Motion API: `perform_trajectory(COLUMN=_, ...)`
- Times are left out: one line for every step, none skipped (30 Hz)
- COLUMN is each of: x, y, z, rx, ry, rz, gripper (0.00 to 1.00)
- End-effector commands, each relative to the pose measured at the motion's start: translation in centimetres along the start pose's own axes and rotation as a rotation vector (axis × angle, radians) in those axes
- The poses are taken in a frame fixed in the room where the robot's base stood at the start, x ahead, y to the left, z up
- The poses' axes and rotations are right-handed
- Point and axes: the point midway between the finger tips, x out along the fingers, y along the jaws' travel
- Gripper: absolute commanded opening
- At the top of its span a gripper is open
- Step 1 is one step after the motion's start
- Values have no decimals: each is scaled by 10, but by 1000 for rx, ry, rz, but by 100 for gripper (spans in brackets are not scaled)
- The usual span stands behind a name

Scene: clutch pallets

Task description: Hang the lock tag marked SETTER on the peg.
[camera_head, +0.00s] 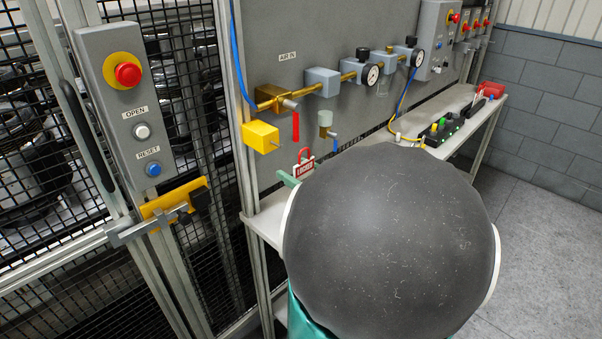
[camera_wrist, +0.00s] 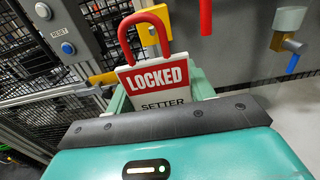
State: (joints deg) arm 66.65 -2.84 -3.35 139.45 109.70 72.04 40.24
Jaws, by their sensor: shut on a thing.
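The lock tag (camera_wrist: 158,78) is red and white, reads LOCKED with SETTER below, and has a red shackle loop at its top. My gripper (camera_wrist: 165,92) is shut on its lower part, and the tag stands upright with the loop up. In the head view the tag (camera_head: 304,169) shows just past my dark round arm link, which hides most of my gripper. A yellow block (camera_head: 261,136) on the grey panel bears a short metal pin (camera_head: 275,144), which looks like the peg. The pin is above and left of the tag, apart from it. In the wrist view the block (camera_wrist: 148,36) is partly behind the loop.
A brass valve (camera_head: 272,96) with a hanging red handle (camera_head: 295,126) and a smaller valve with a blue handle (camera_head: 331,134) stick out near the block. A shelf (camera_head: 262,222) runs below the panel. A mesh fence with a control box (camera_head: 124,105) stands left.

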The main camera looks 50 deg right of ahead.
Motion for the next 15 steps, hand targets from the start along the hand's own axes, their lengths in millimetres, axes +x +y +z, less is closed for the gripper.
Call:
perform_trajectory(x=3, y=0, z=0, rx=0, ry=0, rz=0, gripper=32)
perform_trajectory(x=5, y=0, z=0, rx=0, ry=0, rz=0, gripper=32)
perform_trajectory(x=7, y=0, z=-1, rx=0, ry=0, rz=0, gripper=32)
perform_trajectory(x=9, y=0, z=-1, rx=1, ry=0, rz=1, gripper=32)
perform_trajectory(x=10, y=0, z=-1, rx=1, ry=-1, rz=1, gripper=32)
perform_trajectory(x=13, y=0, z=-1, rx=1, ry=0, rz=1, gripper=32)
perform_trajectory(x=14, y=0, z=-2, rx=0, ry=0, rz=1, gripper=32)
perform_trajectory(x=16, y=0, z=-2, rx=0, ry=0, rz=1, gripper=32)
perform_trajectory(x=18, y=0, z=-2, rx=0, ry=0, rz=1, gripper=32)
perform_trajectory(x=20, y=0, z=-2, rx=0, ry=0, rz=1, gripper=32)
perform_trajectory(x=21, y=0, z=-2, rx=0, ry=0, rz=1, gripper=32)
perform_trajectory(x=23, y=0, z=-2, rx=0, ry=0, rz=1, gripper=32)
perform_trajectory(x=25, y=0, z=-3, rx=0, ry=0, rz=1, gripper=32)
perform_trajectory(x=27, y=0, z=-3, rx=-1, ry=0, rz=1, gripper=32)
perform_trajectory(x=29, y=0, z=-3, rx=-1, ry=0, rz=1, gripper=32)
